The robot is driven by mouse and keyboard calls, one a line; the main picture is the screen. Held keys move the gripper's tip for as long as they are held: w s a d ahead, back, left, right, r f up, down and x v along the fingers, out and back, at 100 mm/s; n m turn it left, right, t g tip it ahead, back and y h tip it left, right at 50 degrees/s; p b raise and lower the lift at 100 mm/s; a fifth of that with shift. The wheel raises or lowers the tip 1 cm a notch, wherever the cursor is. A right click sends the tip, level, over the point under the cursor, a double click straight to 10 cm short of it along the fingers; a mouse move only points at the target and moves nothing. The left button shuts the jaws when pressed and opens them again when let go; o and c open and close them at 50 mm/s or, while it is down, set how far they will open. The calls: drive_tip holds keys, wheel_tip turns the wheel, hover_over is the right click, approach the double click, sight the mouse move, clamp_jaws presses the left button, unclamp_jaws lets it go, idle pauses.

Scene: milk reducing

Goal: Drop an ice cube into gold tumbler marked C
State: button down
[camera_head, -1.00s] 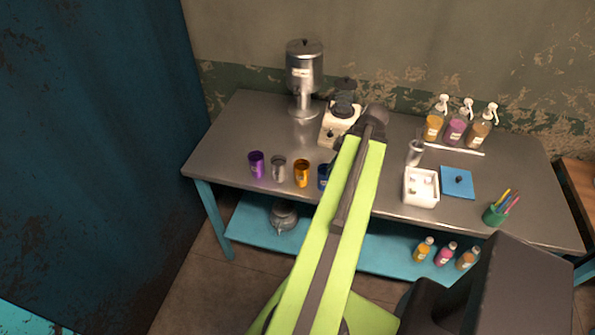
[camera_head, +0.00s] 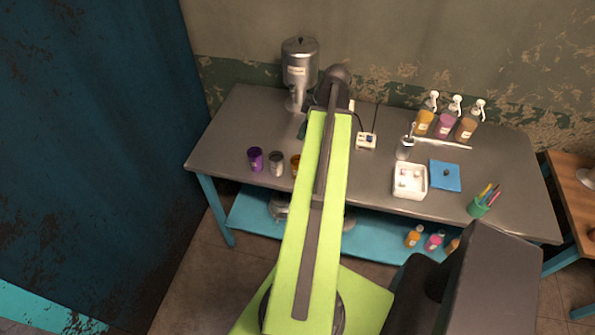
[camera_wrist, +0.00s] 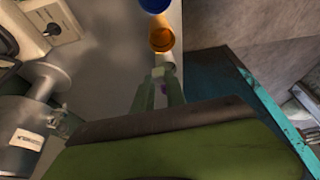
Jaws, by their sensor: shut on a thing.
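The gold tumbler (camera_head: 295,166) stands near the table's front edge, partly hidden behind my arm; its mark cannot be read. It also shows in the wrist view (camera_wrist: 162,37), open end visible. My gripper (camera_wrist: 162,76) is above the table near the tumbler row, with its tips just below the gold tumbler in the picture. It is shut on a small pale piece (camera_wrist: 158,72), which looks like an ice cube but is hard to make out. In the head view my arm hides the gripper. A white box (camera_head: 410,181) holds small pale pieces.
Purple (camera_head: 256,160) and silver (camera_head: 276,164) tumblers stand left of the gold one; a blue tumbler (camera_wrist: 154,4) stands on its other side. A metal dispenser (camera_head: 299,66) stands behind. Pump bottles (camera_head: 447,120) stand at the back right.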

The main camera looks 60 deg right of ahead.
wheel_tip(320, 180, down, 6)
drive_tip(key=b, duration=0.5)
drive_tip(key=shift+r, duration=0.25)
drive_tip(key=c, duration=1.3)
unclamp_jaws()
drive_tip(key=p+v, duration=1.6)
drive_tip(key=v, duration=0.1)
drive_tip(key=shift+r, duration=0.2)
